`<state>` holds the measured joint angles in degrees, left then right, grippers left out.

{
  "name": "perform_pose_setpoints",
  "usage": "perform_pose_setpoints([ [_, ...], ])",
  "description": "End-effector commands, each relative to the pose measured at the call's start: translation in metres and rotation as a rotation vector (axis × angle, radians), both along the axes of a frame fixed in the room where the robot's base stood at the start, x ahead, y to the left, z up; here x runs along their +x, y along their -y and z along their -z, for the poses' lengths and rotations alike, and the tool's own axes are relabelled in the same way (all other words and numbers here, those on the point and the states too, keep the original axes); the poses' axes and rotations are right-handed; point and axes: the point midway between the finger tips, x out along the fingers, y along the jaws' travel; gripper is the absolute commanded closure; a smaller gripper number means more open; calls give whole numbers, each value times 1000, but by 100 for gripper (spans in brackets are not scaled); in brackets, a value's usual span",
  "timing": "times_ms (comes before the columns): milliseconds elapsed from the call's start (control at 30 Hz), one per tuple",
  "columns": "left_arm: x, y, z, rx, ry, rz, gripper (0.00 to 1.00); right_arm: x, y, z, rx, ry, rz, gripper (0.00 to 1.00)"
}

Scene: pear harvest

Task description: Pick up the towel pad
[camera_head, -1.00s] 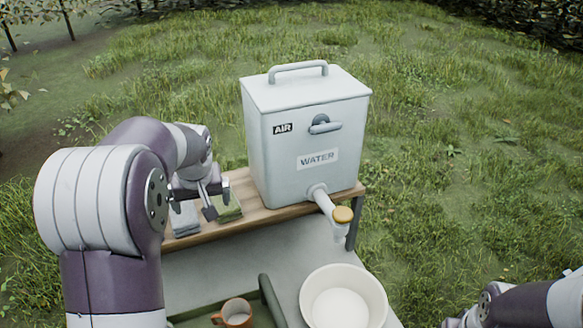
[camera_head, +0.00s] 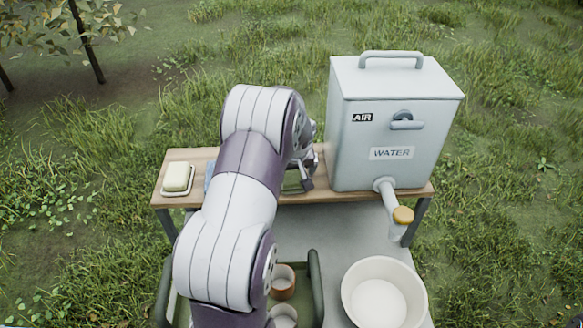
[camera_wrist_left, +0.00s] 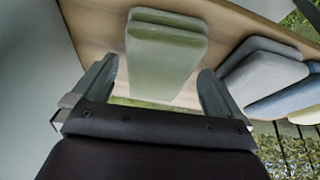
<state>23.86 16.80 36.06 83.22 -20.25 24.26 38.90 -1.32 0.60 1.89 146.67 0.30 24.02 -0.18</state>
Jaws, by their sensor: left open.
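A folded green pad (camera_wrist_left: 165,50) with a pale end lies on the wooden shelf in the left wrist view. My left gripper (camera_wrist_left: 156,88) is open, with one finger on each side of the pad's near part. I cannot tell whether the fingers touch it. Folded grey pads (camera_wrist_left: 262,70) and a blue one (camera_wrist_left: 292,97) lie to the right in that view. In the head view my left gripper (camera_head: 303,180) is at the shelf, just left of the water tank, and my arm hides most of the pads. A bit of blue pad (camera_head: 209,171) shows left of the arm.
The white water tank (camera_head: 392,120) stands close right of the gripper on the wooden shelf (camera_head: 290,198). Soap on a dish (camera_head: 177,179) sits at the shelf's left end. Below are a white basin (camera_head: 347,292) and a green tray (camera_head: 315,285) with cups.

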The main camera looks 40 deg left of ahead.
Motion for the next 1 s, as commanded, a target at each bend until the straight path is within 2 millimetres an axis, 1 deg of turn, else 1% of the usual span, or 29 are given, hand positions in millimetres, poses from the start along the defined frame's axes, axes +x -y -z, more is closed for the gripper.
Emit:
perform_pose_setpoints([
  [100, 2, -2, 6, 0, 0, 1, 0, 0, 0, -2, 0, -1, 0, 100],
  [267, 2, -1, 7, 0, 1, 1, 0, 0, 0, -1, 0, -1, 0, 100],
  [300, 2, -1, 7, 0, 1, 1, 13, 0, 0, -1, 0, -1, 0, 100],
  [367, 2, -1, 7, 0, 1, 1, 33, 0, 0, -1, 0, -1, 0, 100],
  [400, 2, -1, 7, 0, 1, 1, 46, 0, 0, -1, 0, -1, 0, 100],
  [433, 2, -1, 7, 0, 1, 1, 54, 0, 0, -1, 0, -1, 0, 100],
  [667, 2, -1, 6, 0, 1, 1, 54, 0, 0, -1, 0, -1, 0, 100],
  [767, 2, -2, 0, 2, 3, 0, 54, 0, 0, 2, 0, -1, 0, 100],
  [867, 3, -2, -19, 3, 7, 0, 54, 0, 0, 9, 0, -1, 0, 100],
  [1000, 3, -2, -55, 3, 7, 0, 54, 0, 0, 20, 0, -1, 0, 100],
])
